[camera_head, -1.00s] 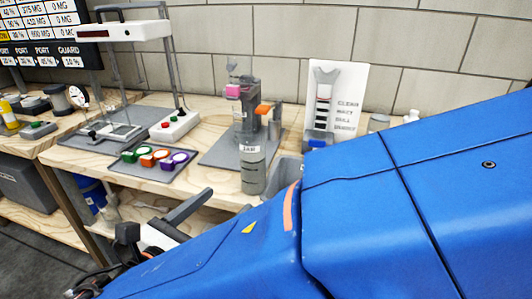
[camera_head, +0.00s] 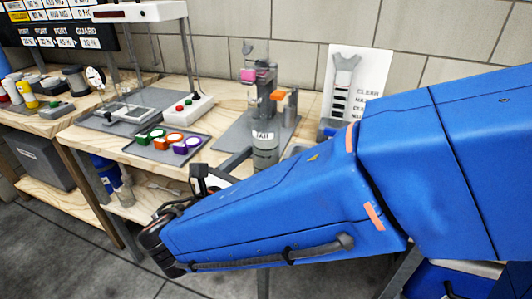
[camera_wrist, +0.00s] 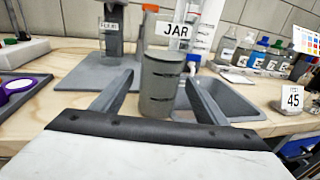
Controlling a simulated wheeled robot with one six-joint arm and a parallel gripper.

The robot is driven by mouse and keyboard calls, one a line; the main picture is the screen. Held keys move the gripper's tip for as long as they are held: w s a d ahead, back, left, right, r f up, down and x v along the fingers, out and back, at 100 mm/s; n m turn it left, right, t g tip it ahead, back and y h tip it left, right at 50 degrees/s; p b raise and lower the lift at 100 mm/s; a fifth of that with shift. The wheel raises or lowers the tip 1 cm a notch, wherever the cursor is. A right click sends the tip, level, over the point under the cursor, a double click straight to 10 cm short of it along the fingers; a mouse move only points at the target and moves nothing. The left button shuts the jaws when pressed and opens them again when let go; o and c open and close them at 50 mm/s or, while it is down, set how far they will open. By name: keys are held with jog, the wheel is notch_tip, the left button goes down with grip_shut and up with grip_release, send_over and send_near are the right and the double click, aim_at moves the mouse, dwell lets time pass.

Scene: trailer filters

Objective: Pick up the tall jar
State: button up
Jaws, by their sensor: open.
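The tall jar (camera_head: 265,151) is a grey cylinder with a white "JAR" label, standing upright at the front edge of the wooden bench. It also shows in the wrist view (camera_wrist: 159,88), in the middle. My gripper (camera_wrist: 163,85) is open, with one dark finger on each side of the jar in the picture. Whether the fingers are level with the jar or short of it is hard to tell. In the head view my blue arm covers much of the bench front, and the jar's lower part is partly hidden.
A grey stand with pink and orange parts (camera_head: 277,100) is behind the jar. A grey tray (camera_wrist: 232,100) lies right of it. A mat with green, orange and purple rings (camera_head: 168,143) lies left. Several bottles (camera_wrist: 258,52) and a "45" card (camera_wrist: 292,97) are further right.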

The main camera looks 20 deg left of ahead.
aim_at(274, 147)
jog(key=shift+x, duration=3)
jog(key=shift+r, duration=0.2)
jog(key=c, duration=1.4)
jog(key=shift+r, duration=0.25)
notch_tip(274, 147, up, 9)
jog(key=shift+a+r, duration=0.15)
jog(key=shift+r, duration=0.05)
